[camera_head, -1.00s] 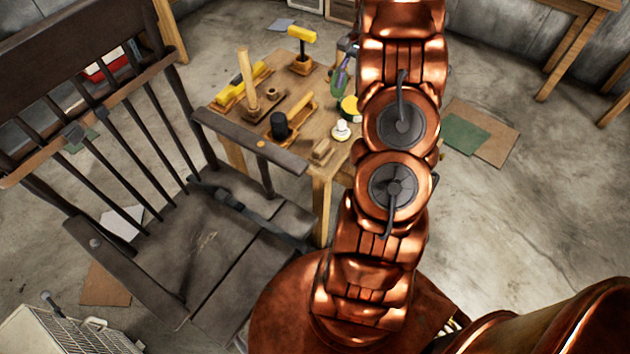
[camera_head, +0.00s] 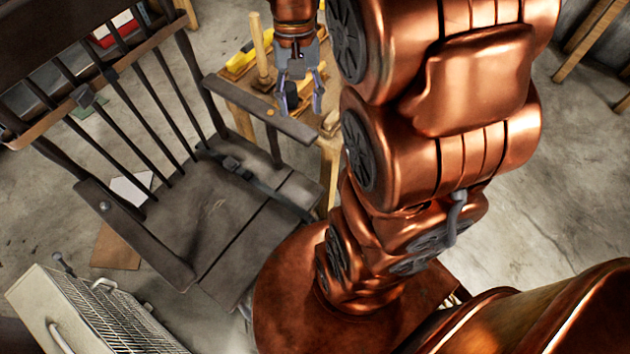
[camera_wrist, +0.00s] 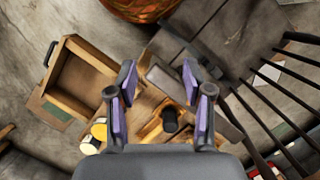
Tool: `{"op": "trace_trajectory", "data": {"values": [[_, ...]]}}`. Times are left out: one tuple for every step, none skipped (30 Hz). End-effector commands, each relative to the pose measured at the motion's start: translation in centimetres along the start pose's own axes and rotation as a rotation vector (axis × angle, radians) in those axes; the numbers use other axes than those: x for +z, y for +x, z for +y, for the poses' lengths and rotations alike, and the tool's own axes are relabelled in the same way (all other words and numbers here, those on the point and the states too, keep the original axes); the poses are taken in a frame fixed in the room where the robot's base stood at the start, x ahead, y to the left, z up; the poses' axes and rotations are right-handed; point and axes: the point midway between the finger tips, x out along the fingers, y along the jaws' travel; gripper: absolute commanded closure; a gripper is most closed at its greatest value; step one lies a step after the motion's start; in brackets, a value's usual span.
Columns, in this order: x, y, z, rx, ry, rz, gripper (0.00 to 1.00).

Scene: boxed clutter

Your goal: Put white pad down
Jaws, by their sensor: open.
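I cannot pick out a white pad with certainty. A flat white sheet (camera_head: 130,187) lies on the floor behind the chair's slats; a white patch (camera_wrist: 270,72) also shows between the slats in the wrist view. My gripper (camera_head: 300,106) hangs over the small wooden table (camera_head: 240,93), fingers pointing down. In the wrist view my gripper (camera_wrist: 158,80) has its fingers spread wide with nothing between them. My arm hides much of the table in the head view.
A dark wooden chair (camera_head: 235,215) stands close to the table, its armrest (camera_head: 262,115) near my gripper. A yellow and white round item (camera_wrist: 99,131) is on the table. A wooden box (camera_wrist: 85,80) shows left in the wrist view. A pale metal case (camera_head: 85,320) is at lower left.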

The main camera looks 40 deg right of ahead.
Motion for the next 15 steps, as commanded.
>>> {"op": "trace_trajectory", "data": {"values": [[1.8,0.4,-0.4,0.013,-0.047,0.004,0.49],[2.6,0.6,-0.5,0.018,-0.074,0.009,0.49],[3.8,0.9,-0.7,0.026,-0.109,0.013,0.49],[4.6,1.2,-0.7,0.033,-0.136,0.014,0.49],[5.5,1.5,-0.7,0.039,-0.163,0.018,0.49],[6.5,1.8,-0.8,0.048,-0.200,0.025,0.49],[7.4,2.2,-0.8,0.054,-0.227,0.026,0.49],[8.2,2.5,-0.7,0.060,-0.255,0.027,0.49],[9.3,3.0,-0.7,0.068,-0.293,0.031,0.49],[10.1,3.3,-0.6,0.075,-0.319,0.033,0.49],[10.8,3.7,-0.4,0.082,-0.346,0.034,0.49],[11.7,4.2,-0.2,0.090,-0.381,0.036,0.49],[12.3,4.5,-0.1,0.095,-0.403,0.038,0.49],[12.9,4.8,0.0,0.100,-0.425,0.041,0.49],[13.4,5.2,0.2,0.106,-0.452,0.043,0.49]]}}
